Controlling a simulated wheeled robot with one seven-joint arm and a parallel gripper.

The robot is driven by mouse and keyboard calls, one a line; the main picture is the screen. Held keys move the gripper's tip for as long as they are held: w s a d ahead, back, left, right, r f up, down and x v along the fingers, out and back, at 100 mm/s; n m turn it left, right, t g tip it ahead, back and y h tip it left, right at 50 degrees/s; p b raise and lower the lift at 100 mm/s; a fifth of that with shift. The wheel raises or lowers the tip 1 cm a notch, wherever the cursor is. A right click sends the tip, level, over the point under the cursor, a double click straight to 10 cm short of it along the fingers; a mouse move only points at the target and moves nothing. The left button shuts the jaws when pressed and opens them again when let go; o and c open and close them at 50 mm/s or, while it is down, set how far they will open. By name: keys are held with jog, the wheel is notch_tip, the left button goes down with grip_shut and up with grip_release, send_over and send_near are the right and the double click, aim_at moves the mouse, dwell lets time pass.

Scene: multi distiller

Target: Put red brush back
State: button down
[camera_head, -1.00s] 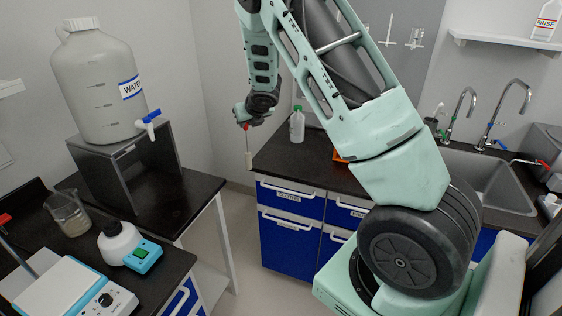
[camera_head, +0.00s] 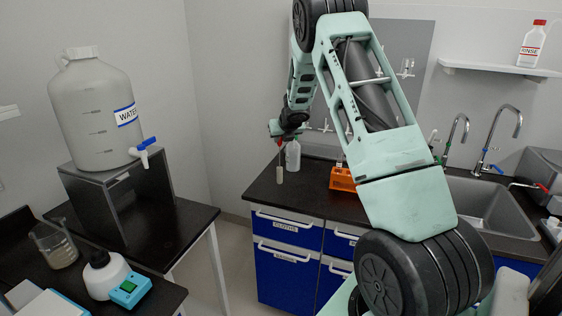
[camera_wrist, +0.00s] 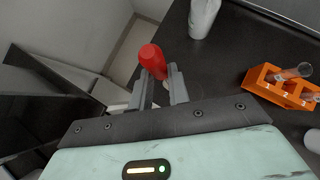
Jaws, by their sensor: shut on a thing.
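My gripper (camera_head: 277,136) is shut on the red brush. The brush's red handle end (camera_wrist: 152,60) stands up between the two fingers in the wrist view. In the head view its pale brush head (camera_head: 280,174) hangs down below the gripper, close to the left end of the dark counter. I cannot tell whether its tip touches the counter. A grey panel (camera_head: 412,48) on the back wall carries small pegs or fittings; my arm hides part of it.
A white bottle (camera_head: 293,156) stands just behind my gripper. An orange numbered rack (camera_head: 342,181) with tubes is to its right. A sink (camera_head: 487,208) with taps lies further right. A water carboy (camera_head: 95,115) stands on a dark stand at left. A floor gap separates the counters.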

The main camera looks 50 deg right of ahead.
jog(key=shift+f+b, duration=1.15)
jog(key=shift+f, duration=1)
jog(key=shift+f, duration=0.2)
jog(key=c, duration=1.3)
grip_release()
jog(key=shift+r, duration=0.1)
jog(key=shift+c, duration=0.2)
jog(key=shift+r, duration=0.1)
